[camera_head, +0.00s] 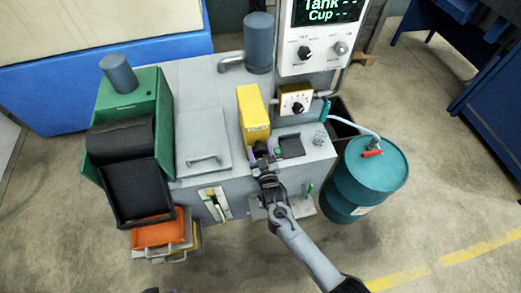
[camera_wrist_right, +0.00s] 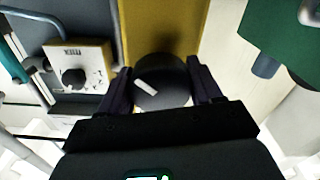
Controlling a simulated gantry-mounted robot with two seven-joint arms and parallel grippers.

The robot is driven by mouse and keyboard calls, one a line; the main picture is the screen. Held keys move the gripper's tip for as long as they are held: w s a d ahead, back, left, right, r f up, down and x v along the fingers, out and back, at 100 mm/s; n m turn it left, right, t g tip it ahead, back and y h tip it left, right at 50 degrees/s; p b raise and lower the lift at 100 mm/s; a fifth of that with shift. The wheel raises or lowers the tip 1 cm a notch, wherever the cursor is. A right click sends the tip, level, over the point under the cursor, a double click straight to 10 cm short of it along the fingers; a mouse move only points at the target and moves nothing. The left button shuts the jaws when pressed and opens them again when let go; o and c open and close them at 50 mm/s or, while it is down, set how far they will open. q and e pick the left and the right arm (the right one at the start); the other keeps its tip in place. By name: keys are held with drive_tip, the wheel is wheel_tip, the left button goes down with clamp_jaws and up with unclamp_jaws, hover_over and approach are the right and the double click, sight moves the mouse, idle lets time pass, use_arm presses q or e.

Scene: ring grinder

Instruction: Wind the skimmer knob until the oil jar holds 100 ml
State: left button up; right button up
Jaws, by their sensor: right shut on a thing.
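The yellow skimmer box (camera_head: 253,112) stands on the grey machine top. It also shows in the right wrist view (camera_wrist_right: 160,25). My right gripper (camera_head: 264,156) is at its front face. In the right wrist view its two dark fingers (camera_wrist_right: 164,85) are on either side of a round black knob (camera_wrist_right: 158,72) with a white pointer mark, and hold it. The mark is tilted, running from upper left to lower right. I cannot make out the oil jar; my right arm covers part of the machine's front. My left gripper cannot be made out.
The display (camera_head: 321,10) reads "Tank --" and "Cup --". A cream dial panel (camera_head: 296,99) is right of the skimmer. A teal drum (camera_head: 368,180) with a hose stands at right. A green bin (camera_head: 150,95) with black parts is at left, orange trays (camera_head: 158,232) below it.

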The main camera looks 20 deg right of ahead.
drive_tip(key=shift+s+f+m, duration=0.1)
drive_tip(key=shift+f+m, duration=0.2)
drive_tip(key=shift+m, duration=0.4)
drive_tip(key=o, duration=1)
drive_tip(key=shift+r, duration=0.15)
drive_tip(key=shift+s, duration=0.3)
drive_tip(key=s, duration=0.3)
drive_tip(key=s+a+p, duration=0.1)
drive_tip(key=s, duration=0.2)
drive_tip(key=s+p, duration=0.1)
drive_tip(key=s, duration=0.3)
drive_tip(key=shift+a, duration=0.25)
